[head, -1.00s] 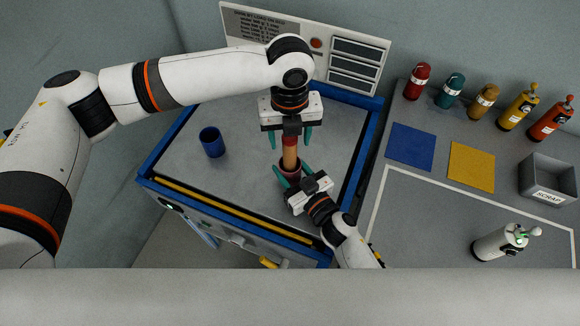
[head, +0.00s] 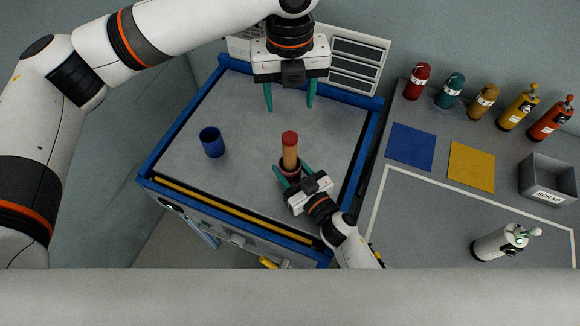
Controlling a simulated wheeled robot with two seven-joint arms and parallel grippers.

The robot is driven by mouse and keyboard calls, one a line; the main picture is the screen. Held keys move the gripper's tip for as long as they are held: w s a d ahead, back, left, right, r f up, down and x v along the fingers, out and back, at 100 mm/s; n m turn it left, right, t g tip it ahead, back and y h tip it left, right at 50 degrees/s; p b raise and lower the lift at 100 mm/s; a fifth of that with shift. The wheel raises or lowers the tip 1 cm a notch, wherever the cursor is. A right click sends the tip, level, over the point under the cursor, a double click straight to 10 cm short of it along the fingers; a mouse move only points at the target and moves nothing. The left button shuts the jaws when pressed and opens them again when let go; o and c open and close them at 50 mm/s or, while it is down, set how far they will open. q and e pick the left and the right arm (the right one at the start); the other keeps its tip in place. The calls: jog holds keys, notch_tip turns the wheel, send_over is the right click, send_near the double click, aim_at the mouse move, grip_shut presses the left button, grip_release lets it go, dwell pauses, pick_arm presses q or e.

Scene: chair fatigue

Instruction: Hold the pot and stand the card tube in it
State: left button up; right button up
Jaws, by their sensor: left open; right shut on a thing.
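The card tube (head: 290,153) is tan with a red top end. It stands nearly upright in the dark pinkish pot (head: 284,182) on the grey tray surface. My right gripper (head: 292,178) is shut on the pot from the lower right, and its fingers hide part of the pot. My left gripper (head: 290,103) is open and empty, with its teal fingers apart, above and behind the tube and clear of it. The tube's lower end is hidden inside the pot.
A blue cup (head: 212,142) stands to the left on the blue-edged worktop (head: 170,144). A panel (head: 358,55) stands behind. On the right bench are several bottles, blue and yellow squares, a scrap bin (head: 548,179) and a white bottle (head: 500,242).

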jog(key=o, duration=1.1)
jog(key=shift+d, duration=0.1)
jog(key=v, duration=1.2)
